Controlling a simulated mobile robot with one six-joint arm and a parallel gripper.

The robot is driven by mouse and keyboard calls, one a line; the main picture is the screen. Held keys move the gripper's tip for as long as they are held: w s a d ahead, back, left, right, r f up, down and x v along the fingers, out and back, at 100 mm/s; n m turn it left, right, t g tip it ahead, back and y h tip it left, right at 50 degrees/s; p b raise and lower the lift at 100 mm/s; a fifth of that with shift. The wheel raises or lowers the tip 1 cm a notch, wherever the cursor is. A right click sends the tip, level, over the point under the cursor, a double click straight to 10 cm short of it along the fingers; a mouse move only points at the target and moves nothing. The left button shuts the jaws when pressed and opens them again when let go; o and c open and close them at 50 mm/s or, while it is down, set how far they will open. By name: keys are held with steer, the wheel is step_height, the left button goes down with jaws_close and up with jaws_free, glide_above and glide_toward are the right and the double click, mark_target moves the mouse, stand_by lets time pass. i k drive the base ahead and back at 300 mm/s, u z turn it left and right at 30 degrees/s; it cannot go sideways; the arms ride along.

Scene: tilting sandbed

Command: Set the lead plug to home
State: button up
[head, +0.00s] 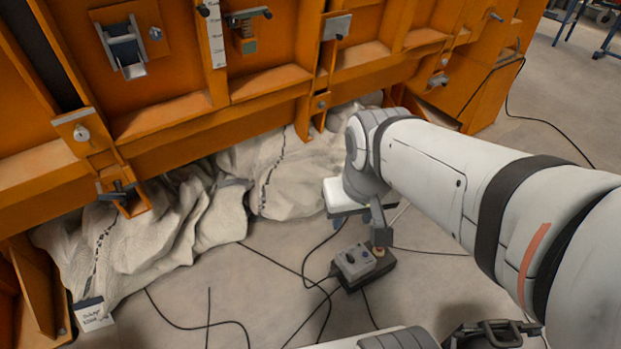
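My gripper (359,228) hangs from the wrist over the floor, in front of the orange rig. One grey finger points down at the right end of its pale body, and a small bluish part, perhaps the other finger, shows at the left. The fingers look spread apart, with nothing clearly between them. A grey control box (355,263) with knobs sits on a dark base on the floor just below the gripper. Black leads run to it, and a dark piece that may be a plug shows at its left edge. I cannot tell which part is the lead plug.
The orange rig (165,115) with latches and brackets fills the back. Crumpled pale cloth bags (165,235) lie under it, one with a label card (93,314). Several black cables (205,322) cross the floor. Open floor (560,120) lies at the upper right.

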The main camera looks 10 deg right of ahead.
mark_target(332, 274)
steer(key=u, duration=0.15)
steer(key=k, duration=0.4)
steer(key=z, duration=0.4)
steer(key=i, duration=0.5)
steer(key=k, duration=1.35)
steer(key=u, duration=0.4)
steer(key=i, duration=1.9)
steer(key=z, duration=0.65)
